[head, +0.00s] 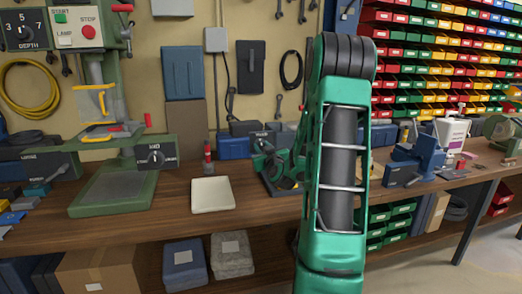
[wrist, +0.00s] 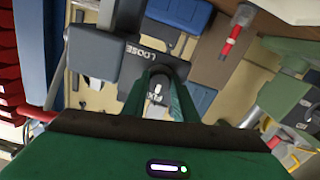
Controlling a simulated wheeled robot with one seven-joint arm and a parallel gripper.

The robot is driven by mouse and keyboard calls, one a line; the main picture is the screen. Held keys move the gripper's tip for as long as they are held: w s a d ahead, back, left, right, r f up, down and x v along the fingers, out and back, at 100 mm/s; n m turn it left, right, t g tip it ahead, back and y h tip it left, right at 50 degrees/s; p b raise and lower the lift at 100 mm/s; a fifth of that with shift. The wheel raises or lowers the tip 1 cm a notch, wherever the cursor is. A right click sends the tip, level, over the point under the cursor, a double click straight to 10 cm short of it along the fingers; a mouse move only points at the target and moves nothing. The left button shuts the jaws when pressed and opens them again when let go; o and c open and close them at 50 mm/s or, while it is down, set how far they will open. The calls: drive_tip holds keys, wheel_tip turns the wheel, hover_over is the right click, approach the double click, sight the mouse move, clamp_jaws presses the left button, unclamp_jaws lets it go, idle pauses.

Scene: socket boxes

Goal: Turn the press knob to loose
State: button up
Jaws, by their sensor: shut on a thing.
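The white mark lies near FIX, apart from LOOSE. In the head view my green arm stands in front of the bench, and I cannot clearly make out the gripper or the gripped knob there.
A wooden bench (head: 260,212) runs across the head view. A green drill press (head: 115,190) stands left, a cream tray (head: 212,194) and red-topped bottle (head: 207,160) nearer the middle. A blue vise (head: 424,155) stands right. Red, green and yellow bins (head: 430,60) fill the right wall.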

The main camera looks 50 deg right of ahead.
drive_tip(key=m, duration=0.3)
drive_tip(key=shift+w+a, duration=0.1)
drive_tip(key=m, duration=0.3)
drive_tip(key=shift+m, duration=0.3)
drive_tip(key=m, duration=0.6)
drive_tip(key=shift+a, duration=0.15)
drive_tip(key=m, duration=0.5)
drive_tip(key=shift+m, duration=0.4)
drive_tip(key=m, duration=0.5)
